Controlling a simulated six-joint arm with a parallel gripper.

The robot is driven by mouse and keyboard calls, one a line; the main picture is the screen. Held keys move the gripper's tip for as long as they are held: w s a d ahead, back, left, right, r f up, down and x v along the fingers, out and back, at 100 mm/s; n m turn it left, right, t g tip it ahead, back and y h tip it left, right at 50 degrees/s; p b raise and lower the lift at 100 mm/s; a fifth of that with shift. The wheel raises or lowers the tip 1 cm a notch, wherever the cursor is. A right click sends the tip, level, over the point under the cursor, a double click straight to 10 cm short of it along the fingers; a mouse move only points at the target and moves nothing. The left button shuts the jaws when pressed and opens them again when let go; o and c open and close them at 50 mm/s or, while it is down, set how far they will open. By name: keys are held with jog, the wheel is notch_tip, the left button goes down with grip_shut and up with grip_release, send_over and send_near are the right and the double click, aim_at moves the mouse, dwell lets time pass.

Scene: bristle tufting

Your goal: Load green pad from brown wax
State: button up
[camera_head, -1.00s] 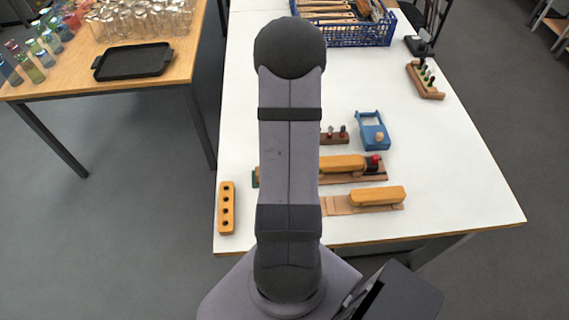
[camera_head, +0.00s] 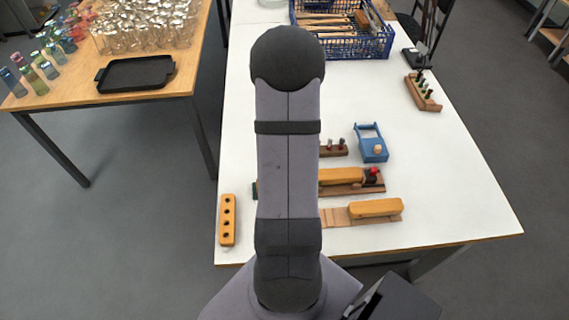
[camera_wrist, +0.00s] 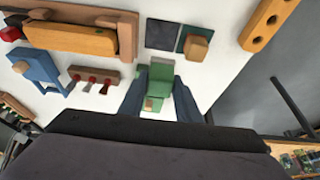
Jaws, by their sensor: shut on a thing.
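My gripper (camera_wrist: 157,98) shows in the wrist view with its two blue-grey fingers on either side of a green block-like pad (camera_wrist: 160,75). It is shut on this pad. A small tan patch shows at the pad's near end. Just beyond it, a tan-brown block (camera_wrist: 196,47), which may be the brown wax, sits on a dark green plate (camera_wrist: 184,42). A dark grey square (camera_wrist: 163,35) lies beside that plate. The pad is apart from the tan-brown block in the picture; its height over the table is unclear. In the head view my arm hides the gripper and pad.
A yellow bar with holes (camera_head: 228,220) lies at the table's left edge. Right of my arm are yellow blocks on wooden bases (camera_head: 376,208), a small peg rack (camera_head: 335,148) and a blue frame (camera_head: 371,145). A blue crate (camera_head: 345,42) stands behind.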

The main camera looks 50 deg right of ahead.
jog(key=w+a+r+n+y, duration=0.1)
jog(key=w+a+r+n, duration=0.15)
jog(key=w+a, duration=0.4)
jog(key=w+a+r+n+t, duration=0.1)
jog(key=w+a+r+n, duration=0.2)
jog(key=a, duration=0.6)
jog(key=w+a+r+n+y, duration=0.1)
jog(key=w+a+r+n, duration=0.1)
jog(key=w+a+r, duration=0.45)
jog(key=d+f+m+h+b, duration=0.15)
jog(key=d+f+m, duration=0.4)
jog(key=d, duration=0.95)
jog(key=s+d+f+m, duration=0.1)
jog(key=s+d+f, duration=0.2)
jog(key=d, duration=0.5)
jog(key=s+d+f+m+g+b, duration=0.1)
jog(key=s+d+f, duration=0.3)
jog(key=d, duration=0.4)
jog(key=shift+s+d+f+h, duration=0.15)
jog(key=shift+s+d+h, duration=0.2)
jog(key=shift+s, duration=0.1)
jog(key=shift+f, duration=0.15)
jog(key=shift+f+b, duration=2.25)
jog(key=shift+f, duration=0.6)
jog(key=shift+a+f+b, duration=0.1)
jog(key=shift+f+b, duration=0.4)
jog(key=shift+f, duration=0.1)
jog(key=shift+r, duration=0.1)
